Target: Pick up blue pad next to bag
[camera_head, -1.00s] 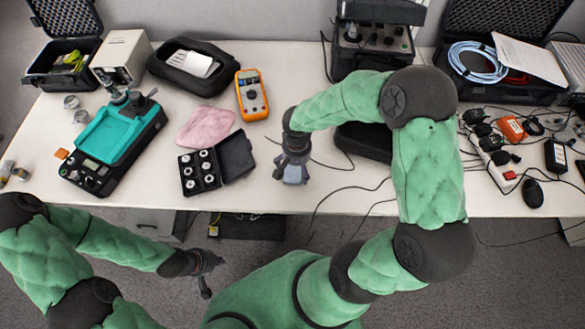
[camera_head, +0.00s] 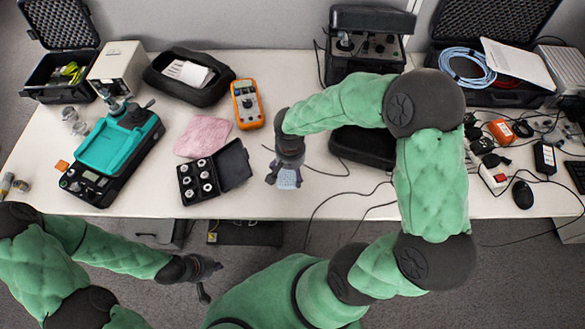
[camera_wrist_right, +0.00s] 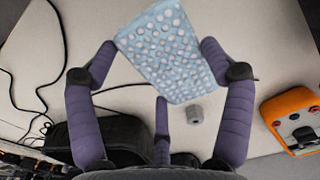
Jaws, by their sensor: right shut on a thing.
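The blue pad (camera_head: 288,179) is a small light-blue piece near the table's front edge. In the right wrist view the pad (camera_wrist_right: 170,50) shows a dotted face and hangs tilted between the fingers. My right gripper (camera_head: 286,178) is shut on it, with purple-grey fingers on both sides in the wrist view (camera_wrist_right: 160,62). A black bag (camera_head: 362,148) lies on the table to the right of the gripper, partly hidden by my right arm. My left gripper (camera_head: 212,280) is empty, fingers spread, in front of the table and away from the pad.
A black case of metal pieces (camera_head: 234,166), a pink cloth (camera_head: 203,136) and an orange multimeter (camera_head: 247,104) lie left of the right gripper. A teal device (camera_head: 120,145) stands further left. Black cables (camera_head: 335,196) run over the front edge on the right.

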